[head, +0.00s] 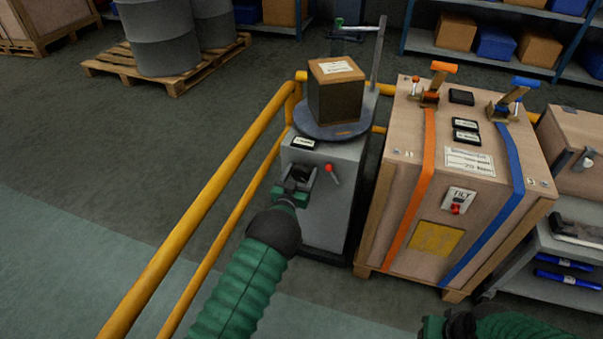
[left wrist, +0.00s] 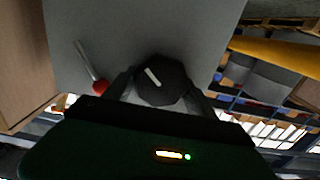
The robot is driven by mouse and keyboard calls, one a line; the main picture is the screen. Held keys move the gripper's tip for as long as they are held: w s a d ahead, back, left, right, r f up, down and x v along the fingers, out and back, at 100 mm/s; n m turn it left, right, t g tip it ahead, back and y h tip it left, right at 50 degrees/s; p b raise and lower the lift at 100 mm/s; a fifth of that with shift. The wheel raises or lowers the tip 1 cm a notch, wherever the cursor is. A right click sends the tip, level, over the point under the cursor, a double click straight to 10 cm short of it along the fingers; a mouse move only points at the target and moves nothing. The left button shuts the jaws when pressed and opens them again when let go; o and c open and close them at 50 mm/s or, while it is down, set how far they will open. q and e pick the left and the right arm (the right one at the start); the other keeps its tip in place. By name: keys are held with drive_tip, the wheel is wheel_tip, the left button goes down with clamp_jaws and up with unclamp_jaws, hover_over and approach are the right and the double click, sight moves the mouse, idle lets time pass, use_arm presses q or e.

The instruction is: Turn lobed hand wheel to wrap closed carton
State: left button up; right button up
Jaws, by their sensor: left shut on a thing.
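The closed carton (head: 335,95) sits upright on the round turntable (head: 310,131) on top of a grey machine (head: 330,215). The lobed hand wheel (left wrist: 160,80) is dark with a pale line on its face, on the machine's front. In the head view my left gripper (head: 296,182) is at the wheel and partly hides it. In the left wrist view its two fingers are around the wheel, one on each side, shut on it. In the head view my right arm (head: 480,326) shows only in part at the bottom right, and its gripper's jaws cannot be made out.
A red-knobbed lever (head: 328,168) juts out just right of the wheel. A yellow rail (head: 215,190) runs along the left. A strapped wooden crate (head: 400,190) stands close on the right. A post (head: 377,55) rises behind the carton. Open floor lies left of the rail.

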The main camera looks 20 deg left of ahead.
use_arm(q)
drive_tip(key=shift+m, duration=0.3)
drive_tip(key=m, duration=0.5)
drive_tip(key=shift+d+f, duration=0.15)
drive_tip(key=shift+d, duration=0.1)
drive_tip(key=m, duration=0.4)
drive_tip(key=shift+d+f+m, duration=0.1)
drive_tip(key=shift+f+m, duration=0.05)
drive_tip(key=shift+m, duration=0.25)
drive_tip(key=shift+f+m, duration=0.15)
drive_tip(key=shift+m, duration=1.05)
drive_tip(key=shift+s+d, duration=0.1)
drive_tip(key=o, duration=1.4)
drive_tip(key=shift+c, duration=0.2)
drive_tip(key=shift+r, duration=0.2)
